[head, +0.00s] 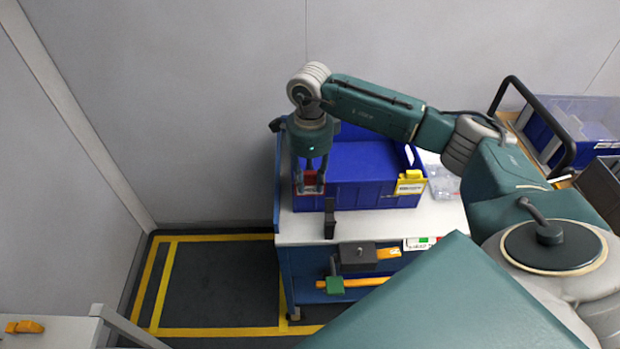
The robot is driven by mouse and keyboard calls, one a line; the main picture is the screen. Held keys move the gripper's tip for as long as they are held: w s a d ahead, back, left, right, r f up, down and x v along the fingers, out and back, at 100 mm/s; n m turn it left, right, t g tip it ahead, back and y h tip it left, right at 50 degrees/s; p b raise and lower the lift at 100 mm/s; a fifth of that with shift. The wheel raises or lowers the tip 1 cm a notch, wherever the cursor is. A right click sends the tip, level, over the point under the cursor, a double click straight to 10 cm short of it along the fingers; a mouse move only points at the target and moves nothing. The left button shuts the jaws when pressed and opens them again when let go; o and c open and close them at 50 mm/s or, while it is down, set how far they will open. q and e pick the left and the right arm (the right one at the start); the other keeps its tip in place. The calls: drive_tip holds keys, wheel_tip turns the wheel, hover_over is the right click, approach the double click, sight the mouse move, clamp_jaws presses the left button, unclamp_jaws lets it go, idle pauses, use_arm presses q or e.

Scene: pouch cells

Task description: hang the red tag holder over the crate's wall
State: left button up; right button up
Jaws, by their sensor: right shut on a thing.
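The blue crate (362,195) stands on the white top of a blue cart. My right gripper (310,184) points down at the crate's front left corner and is shut on the red tag holder (311,177). The holder is small and partly hidden between the fingers. In the picture it overlaps the left end of the crate's front wall; I cannot tell whether it touches the wall or is over its rim. My left gripper is not in view.
A yellow tag holder (411,182) with a white label is at the right end of the crate's front wall. Clear pouches (442,182) lie right of the crate. A black upright piece (330,218) stands at the cart's front edge. A black-handled trolley is at the right.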

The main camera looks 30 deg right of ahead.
drive_tip(key=shift+f+b, duration=0.3)
drive_tip(key=shift+f, duration=0.1)
drive_tip(key=o, duration=1)
drive_tip(key=shift+r, duration=0.1)
wheel_tip(320, 180, up, 12)
drive_tip(key=shift+f, duration=0.1)
